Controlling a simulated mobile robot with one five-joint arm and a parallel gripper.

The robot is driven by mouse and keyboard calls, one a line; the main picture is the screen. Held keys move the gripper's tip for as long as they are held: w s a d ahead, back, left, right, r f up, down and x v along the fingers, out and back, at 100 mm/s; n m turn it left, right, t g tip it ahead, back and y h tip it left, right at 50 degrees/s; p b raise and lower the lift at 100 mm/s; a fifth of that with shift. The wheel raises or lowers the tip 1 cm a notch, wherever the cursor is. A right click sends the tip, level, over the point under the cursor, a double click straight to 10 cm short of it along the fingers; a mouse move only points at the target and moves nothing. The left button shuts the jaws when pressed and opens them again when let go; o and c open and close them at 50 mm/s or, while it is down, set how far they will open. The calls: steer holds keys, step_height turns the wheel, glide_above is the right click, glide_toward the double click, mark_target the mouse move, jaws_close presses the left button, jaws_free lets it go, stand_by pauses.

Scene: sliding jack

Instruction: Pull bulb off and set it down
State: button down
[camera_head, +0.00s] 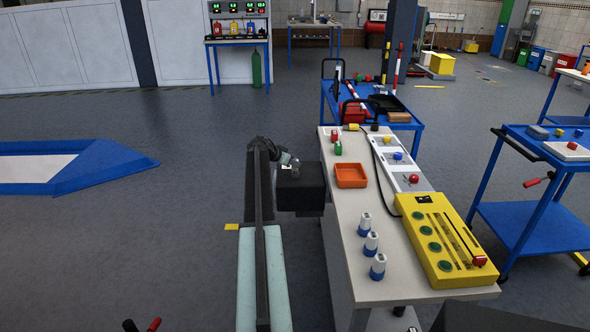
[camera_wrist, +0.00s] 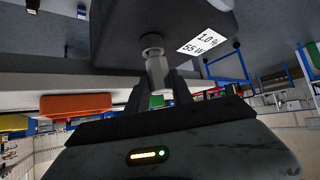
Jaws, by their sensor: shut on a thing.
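The bulb (camera_wrist: 157,72) is a small grey-white piece with a round collar. In the wrist view it stands between the two dark fingers of my gripper (camera_wrist: 156,85), which is shut on it. Its collar end is against or just in front of a dark housing (camera_wrist: 120,25) with a white label reading "1.0 %" and "55 W". I cannot tell whether it is still seated there. In the head view the black housing (camera_head: 301,192) is at the table's left edge, and my gripper (camera_head: 290,162) is at its top left, too small to show the bulb clearly.
The grey table (camera_head: 352,222) holds an orange tray (camera_head: 350,175), several white-and-blue cylinders (camera_head: 371,242), a yellow panel (camera_head: 446,240) and white switch boxes (camera_head: 411,179). The tray's middle looks empty. A blue cart (camera_head: 372,103) stands behind. Floor to the left is open.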

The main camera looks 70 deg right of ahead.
steer(key=shift+w, duration=0.1)
steer(key=shift+r+p, duration=1.65)
steer(key=shift+r, duration=0.05)
